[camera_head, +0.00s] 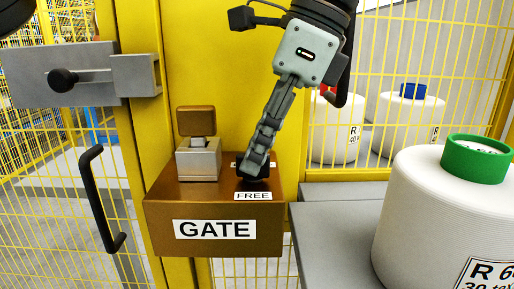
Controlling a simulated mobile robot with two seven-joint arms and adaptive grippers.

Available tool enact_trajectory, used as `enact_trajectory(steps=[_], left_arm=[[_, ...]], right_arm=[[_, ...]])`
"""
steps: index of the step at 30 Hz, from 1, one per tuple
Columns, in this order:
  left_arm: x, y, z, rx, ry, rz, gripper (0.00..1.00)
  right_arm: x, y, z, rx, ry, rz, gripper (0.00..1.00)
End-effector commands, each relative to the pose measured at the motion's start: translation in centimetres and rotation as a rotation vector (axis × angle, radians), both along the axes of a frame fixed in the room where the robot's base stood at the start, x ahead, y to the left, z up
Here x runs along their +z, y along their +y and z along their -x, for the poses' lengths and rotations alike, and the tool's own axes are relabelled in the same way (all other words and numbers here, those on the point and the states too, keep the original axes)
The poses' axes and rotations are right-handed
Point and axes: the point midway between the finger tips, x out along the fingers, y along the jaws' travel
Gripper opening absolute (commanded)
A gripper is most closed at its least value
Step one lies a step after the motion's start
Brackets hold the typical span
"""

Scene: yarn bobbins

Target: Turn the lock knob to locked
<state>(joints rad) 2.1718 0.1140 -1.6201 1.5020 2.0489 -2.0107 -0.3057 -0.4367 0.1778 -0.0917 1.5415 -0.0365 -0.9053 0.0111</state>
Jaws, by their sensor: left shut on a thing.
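The brown lock box (160,215) is mounted on the yellow gate post and carries a "GATE" label (215,230). The dark lock knob (253,182) is on the right part of its top, mostly hidden by my left gripper (256,168). That gripper reaches down from above and is shut on the knob. A "FREE" label (253,196) is in front of the knob. Another label behind the knob is mostly covered, so I cannot read it. The knob's pointing direction is hidden. My right gripper is not in view.
A grey block with a brown raised piece (196,121) stands on the box's left part. A grey bolt plate (95,82) and black handle (93,200) are at left. A large white bobbin with green core (430,215) stands at right on a grey surface (325,245).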

Motion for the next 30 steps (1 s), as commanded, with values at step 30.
enact_trajectory(steps=[30], left_arm=[[-0.01, -0.06, -0.07, 0.113, 0.000, 0.002, 0.32]], right_arm=[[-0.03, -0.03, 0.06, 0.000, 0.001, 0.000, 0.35]])
